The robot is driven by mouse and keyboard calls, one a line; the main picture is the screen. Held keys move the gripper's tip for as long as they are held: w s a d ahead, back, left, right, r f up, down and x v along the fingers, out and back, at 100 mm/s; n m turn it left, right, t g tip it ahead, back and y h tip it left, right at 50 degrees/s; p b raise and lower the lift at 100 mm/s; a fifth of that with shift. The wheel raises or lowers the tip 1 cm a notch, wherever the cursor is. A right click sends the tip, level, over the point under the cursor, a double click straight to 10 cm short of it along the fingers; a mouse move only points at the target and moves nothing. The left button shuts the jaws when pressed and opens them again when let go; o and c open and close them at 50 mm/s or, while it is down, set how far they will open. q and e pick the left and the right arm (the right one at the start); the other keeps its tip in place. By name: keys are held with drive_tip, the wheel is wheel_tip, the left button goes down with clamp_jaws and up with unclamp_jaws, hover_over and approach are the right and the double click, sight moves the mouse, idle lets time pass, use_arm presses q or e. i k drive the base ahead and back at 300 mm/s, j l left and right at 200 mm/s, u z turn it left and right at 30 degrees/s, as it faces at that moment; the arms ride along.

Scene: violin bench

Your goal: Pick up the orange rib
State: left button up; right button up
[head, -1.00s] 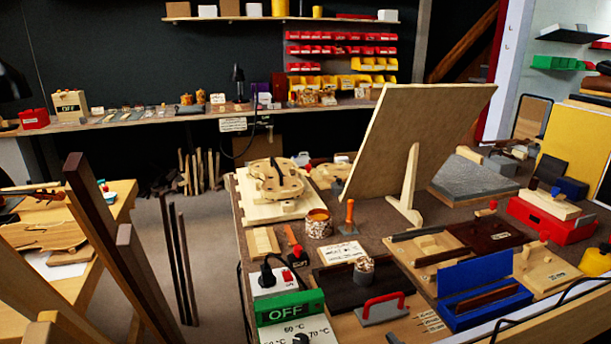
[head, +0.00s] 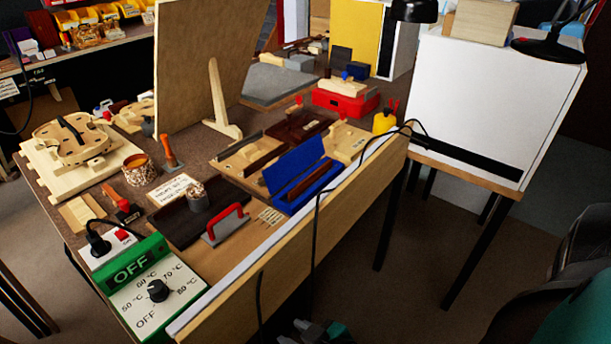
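I cannot pick out a clearly orange rib. A reddish-brown strip (head: 314,180) lies in the open blue box (head: 292,206) near the front edge of the bench. A darker brown strip (head: 264,158) lies on a pale wooden board behind it to the left. My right gripper (head: 318,332) shows only in part at the bottom edge, below the bench front and away from these strips. Its fingers are too cut off to tell open from shut. My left gripper is out of view.
The bench holds a green heater box (head: 128,262), a red-handled block (head: 226,224), an orange-handled tool (head: 168,152), a violin body (head: 72,142) and a large upright panel (head: 205,65). A cable (head: 316,235) hangs over the front edge. A white cabinet (head: 490,100) stands at right.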

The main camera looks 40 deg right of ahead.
sight(293, 193)
drive_tip(key=i+l, duration=0.1)
drive_tip(key=l, duration=1.95)
drive_tip(key=l+u, duration=0.65)
